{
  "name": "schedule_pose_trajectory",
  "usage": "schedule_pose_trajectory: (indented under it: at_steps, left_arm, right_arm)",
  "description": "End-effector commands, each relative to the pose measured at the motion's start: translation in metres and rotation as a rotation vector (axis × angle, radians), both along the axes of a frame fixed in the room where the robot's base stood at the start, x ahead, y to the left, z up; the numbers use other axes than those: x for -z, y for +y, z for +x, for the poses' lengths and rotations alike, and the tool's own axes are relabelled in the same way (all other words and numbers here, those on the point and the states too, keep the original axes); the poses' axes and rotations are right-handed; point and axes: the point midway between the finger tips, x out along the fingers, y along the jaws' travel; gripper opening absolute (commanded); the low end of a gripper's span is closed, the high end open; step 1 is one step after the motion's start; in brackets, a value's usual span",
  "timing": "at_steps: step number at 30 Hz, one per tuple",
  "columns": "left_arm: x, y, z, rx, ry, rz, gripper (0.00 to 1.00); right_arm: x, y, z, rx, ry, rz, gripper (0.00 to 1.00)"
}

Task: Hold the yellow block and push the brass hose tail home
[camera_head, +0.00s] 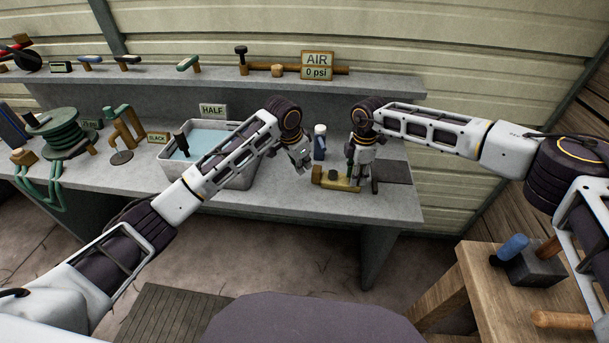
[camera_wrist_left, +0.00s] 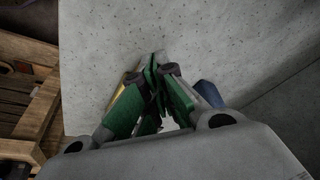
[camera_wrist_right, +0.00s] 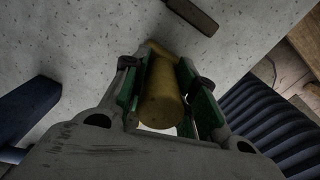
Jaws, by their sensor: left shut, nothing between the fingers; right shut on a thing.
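The yellow block (camera_head: 343,186) lies near the front of the grey bench, right of the water tub. My right gripper (camera_head: 357,181) points down and is shut on it. The right wrist view shows a rounded yellow piece (camera_wrist_right: 162,95) between the fingers. A small brass-tan piece (camera_head: 316,175), perhaps the hose tail, stands at the block's left end; I cannot tell how deep it sits. My left gripper (camera_head: 304,171) is shut and empty, just left of and above that end. In the left wrist view its fingertips (camera_wrist_left: 156,65) meet, with a yellow edge (camera_wrist_left: 119,90) partly hidden beside them.
A blue-bodied bottle (camera_head: 319,145) stands behind, between the grippers. A dark flat pad (camera_head: 391,172) lies right of the block. The grey water tub (camera_head: 238,180) is to the left. The sign above reads AIR 0 psi (camera_head: 317,66). The bench's front edge is close.

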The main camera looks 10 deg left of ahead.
Motion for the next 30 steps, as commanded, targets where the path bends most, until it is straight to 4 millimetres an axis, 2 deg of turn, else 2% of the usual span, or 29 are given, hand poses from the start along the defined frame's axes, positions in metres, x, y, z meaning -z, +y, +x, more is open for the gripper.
schedule_pose_trajectory:
  at_steps: [20,30]
  left_arm:
    - [-0.008,0.000,0.000,0.000,-0.001,-0.001,0.00]
    - [-0.024,0.005,0.000,0.000,-0.002,-0.001,0.00]
  right_arm:
    - [0.002,0.001,-0.001,-0.001,0.002,0.000,0.00]
    - [0.002,0.001,-0.001,-0.001,0.001,0.000,0.00]
